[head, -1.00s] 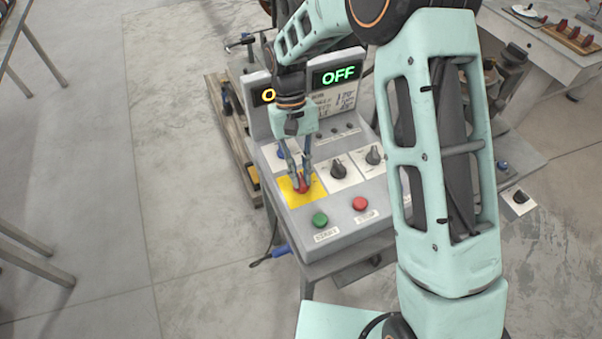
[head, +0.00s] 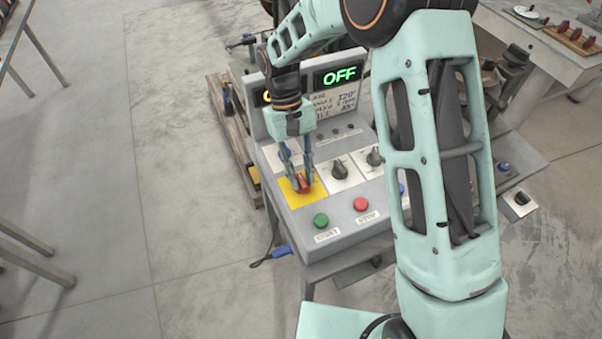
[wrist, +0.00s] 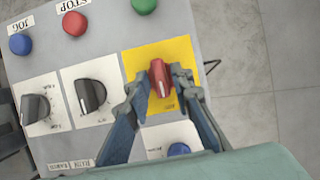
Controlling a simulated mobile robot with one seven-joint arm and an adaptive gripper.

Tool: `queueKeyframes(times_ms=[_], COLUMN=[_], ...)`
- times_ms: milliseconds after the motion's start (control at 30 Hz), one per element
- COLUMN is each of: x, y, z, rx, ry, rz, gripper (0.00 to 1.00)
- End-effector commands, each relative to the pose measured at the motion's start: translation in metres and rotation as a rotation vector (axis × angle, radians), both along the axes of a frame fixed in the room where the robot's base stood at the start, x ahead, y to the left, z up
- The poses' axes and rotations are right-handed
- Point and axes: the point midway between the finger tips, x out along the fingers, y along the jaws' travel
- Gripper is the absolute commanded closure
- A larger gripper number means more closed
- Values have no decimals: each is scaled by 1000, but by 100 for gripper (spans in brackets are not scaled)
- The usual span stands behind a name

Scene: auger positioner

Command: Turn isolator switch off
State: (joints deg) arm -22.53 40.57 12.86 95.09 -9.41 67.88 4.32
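The isolator switch is a red knob on a yellow plate (head: 306,200) on the grey control panel. In the wrist view the red knob (wrist: 159,77) stands upright in the picture, nearly in line with the plate's sides, and the yellow plate (wrist: 184,52) shows around it. My gripper (wrist: 159,79) has one finger on each side of the knob, closed in around it with the fingertips at its flanks. In the head view my gripper (head: 301,186) points down at the knob and partly hides it. A display (head: 339,76) reads OFF in green.
Black rotary knobs (head: 339,168) sit beside the yellow plate. A green button (head: 321,220) and a red button (head: 361,204) are at the panel's front. A blue button (wrist: 178,149) is close to my fingers. A blue-handled tool (head: 281,252) hangs at the panel's front left.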

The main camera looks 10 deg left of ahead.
Motion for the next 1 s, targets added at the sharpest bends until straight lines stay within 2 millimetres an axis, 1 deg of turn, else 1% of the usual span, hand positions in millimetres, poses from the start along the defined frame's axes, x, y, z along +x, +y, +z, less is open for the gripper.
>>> queueKeyframes(times_ms=[300, 433, 567, 800, 900, 1000], x=[-1, 3, 10, 26, 31, 35], y=[0, 2, 7, 19, 22, 25], z=[0, 8, 28, 76, 92, 102], rx=[-1, -1, 1, 1, 1, 1], ry=[2, 0, -2, -1, 0, 1], rz=[-1, -2, -2, -1, 0, 0], gripper=[71, 71, 71, 71, 71, 71])
